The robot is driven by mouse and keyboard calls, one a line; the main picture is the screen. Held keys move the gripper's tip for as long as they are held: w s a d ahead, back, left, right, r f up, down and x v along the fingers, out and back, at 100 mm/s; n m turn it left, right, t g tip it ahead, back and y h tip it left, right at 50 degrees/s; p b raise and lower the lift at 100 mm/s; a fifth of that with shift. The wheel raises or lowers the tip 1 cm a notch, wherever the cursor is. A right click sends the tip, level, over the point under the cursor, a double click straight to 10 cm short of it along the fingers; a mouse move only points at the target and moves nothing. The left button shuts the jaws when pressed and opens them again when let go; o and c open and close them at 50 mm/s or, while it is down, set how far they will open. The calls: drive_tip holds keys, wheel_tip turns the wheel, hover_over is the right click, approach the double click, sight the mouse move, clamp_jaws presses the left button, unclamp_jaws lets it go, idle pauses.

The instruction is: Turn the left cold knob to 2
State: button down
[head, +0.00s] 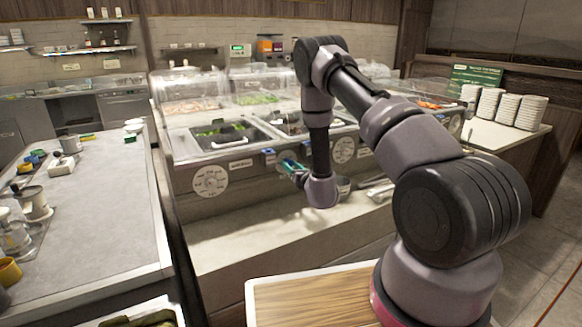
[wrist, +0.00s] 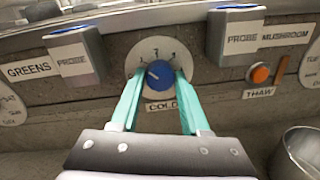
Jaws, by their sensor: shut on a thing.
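The blue cold knob (wrist: 160,75) sits on a round white dial (wrist: 160,50) with a COLD label (wrist: 162,106) below it, in the wrist view. A pale mark on the knob points to the upper left; the small dial figures are hard to read. My gripper (wrist: 160,77) has its two teal fingers on either side of the knob and is shut on it. In the head view my gripper (head: 290,166) is at the counter's front panel, and it hides the knob there.
Grey probe boxes stick out left (wrist: 76,56) and right (wrist: 236,36) of the dial. An orange THAW button (wrist: 260,74) is at the right, above a metal pot (wrist: 300,152). A larger round dial (head: 210,181) is further left on the panel.

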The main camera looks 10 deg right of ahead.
drive_tip(key=m, duration=0.3)
drive_tip(key=shift+d+m, duration=0.2)
drive_tip(key=shift+m, duration=0.1)
drive_tip(key=m, duration=0.4)
drive_tip(key=shift+m, duration=0.4)
idle(0.4)
drive_tip(key=shift+c, duration=2)
unclamp_jaws()
